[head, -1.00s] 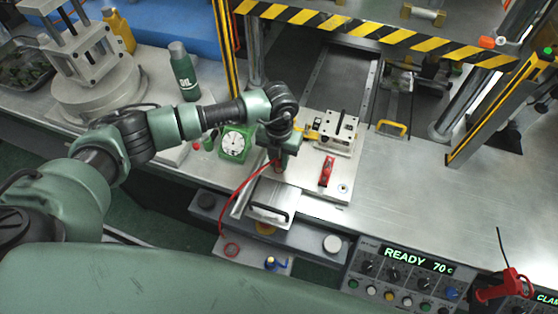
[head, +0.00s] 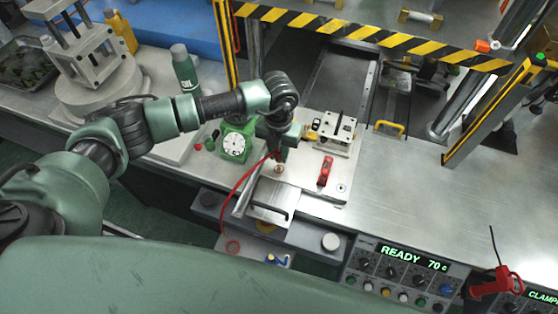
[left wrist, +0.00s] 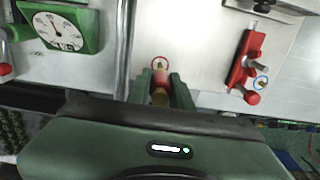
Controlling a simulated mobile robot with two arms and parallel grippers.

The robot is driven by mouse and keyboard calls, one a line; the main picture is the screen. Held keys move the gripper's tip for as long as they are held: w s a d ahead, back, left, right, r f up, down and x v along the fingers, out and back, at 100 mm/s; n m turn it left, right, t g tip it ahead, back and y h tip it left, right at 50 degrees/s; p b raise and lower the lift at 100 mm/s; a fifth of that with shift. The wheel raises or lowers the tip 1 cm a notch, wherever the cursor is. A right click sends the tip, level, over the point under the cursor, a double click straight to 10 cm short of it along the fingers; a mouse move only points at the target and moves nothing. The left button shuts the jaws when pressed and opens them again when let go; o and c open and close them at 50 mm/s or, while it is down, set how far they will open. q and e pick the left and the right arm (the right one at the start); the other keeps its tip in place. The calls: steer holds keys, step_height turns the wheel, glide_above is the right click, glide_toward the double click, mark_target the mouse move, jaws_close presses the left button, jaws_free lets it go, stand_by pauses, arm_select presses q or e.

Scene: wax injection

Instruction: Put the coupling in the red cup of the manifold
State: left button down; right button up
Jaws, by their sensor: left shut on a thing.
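My left gripper (head: 282,157) is low over the plate, fingers pointing down. In the left wrist view the gripper (left wrist: 161,92) is shut on the coupling (left wrist: 160,86), a small brass piece with a red part. A red hose (head: 238,194) runs from the gripper down to the front left. The red cup (left wrist: 160,65), a red-rimmed round port with a brass centre, lies just beyond the fingertips. In the head view the red cup (head: 279,169) is just below the gripper. Whether the coupling touches it, I cannot tell. My right gripper is not in view.
A green dial gauge (head: 234,144) stands left of the gripper. A metal block (head: 337,132) stands behind.

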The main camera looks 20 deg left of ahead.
arm_select(q)
steer(key=shift+r, duration=0.45)
